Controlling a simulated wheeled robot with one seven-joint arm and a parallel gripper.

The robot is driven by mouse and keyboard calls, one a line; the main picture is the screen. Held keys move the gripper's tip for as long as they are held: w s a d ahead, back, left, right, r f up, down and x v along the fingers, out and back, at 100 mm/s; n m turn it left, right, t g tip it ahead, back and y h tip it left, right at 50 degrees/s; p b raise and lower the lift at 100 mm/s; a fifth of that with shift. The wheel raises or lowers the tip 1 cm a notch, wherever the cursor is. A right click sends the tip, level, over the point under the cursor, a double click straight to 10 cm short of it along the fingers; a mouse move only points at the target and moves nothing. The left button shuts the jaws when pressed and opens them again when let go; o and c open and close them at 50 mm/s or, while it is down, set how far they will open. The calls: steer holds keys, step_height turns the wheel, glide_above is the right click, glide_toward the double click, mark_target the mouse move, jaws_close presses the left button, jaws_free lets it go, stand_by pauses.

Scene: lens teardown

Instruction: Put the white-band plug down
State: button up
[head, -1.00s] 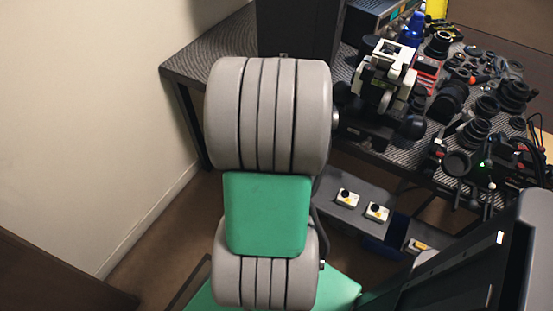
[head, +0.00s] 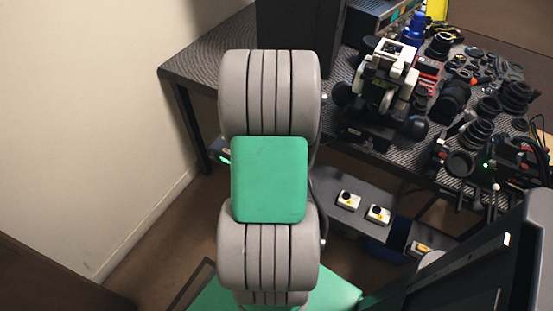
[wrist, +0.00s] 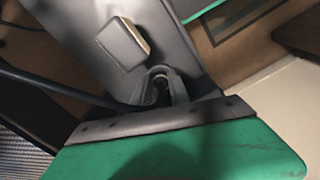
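I cannot make out the white-band plug in either view. My gripper's fingertips are not identifiable in either view, so whether they hold anything does not show. In the head view my grey and green arm stands across the middle and hides part of the floor and table edge. A small dark part with a green light (head: 223,156) shows just left of the arm, too small to make out. The wrist view is filled by grey and green surfaces, seemingly my own body, with a bare floor strip at the right.
A dark patterned table (head: 208,62) holds a white and black microscope-like device (head: 390,70), a blue bottle (head: 414,30) and several black lens parts (head: 515,95). Below its front edge, a grey shelf (head: 330,180) carries white boxes with black knobs (head: 348,199). A wall is left.

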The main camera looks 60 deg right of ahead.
steer(key=o, duration=0.4)
step_height(320, 180, up, 13)
steer(key=p, duration=0.2)
steer(key=w+a+r+n+t, duration=0.1)
steer(key=w+a, duration=0.3)
steer(key=a, duration=0.5)
steer(key=w+a+r+n, duration=0.1)
steer(key=w+a, duration=0.3)
steer(key=a, duration=0.4)
steer(key=shift+n+t, duration=0.6)
steer(key=shift+n, duration=0.2)
steer(key=a, duration=0.4)
steer(key=s+a, duration=0.1)
steer(key=a, duration=0.4)
steer(key=s+a, duration=0.1)
steer(key=a, duration=0.4)
steer(key=shift+s+a+r, duration=0.15)
steer(key=shift+a+r, duration=0.05)
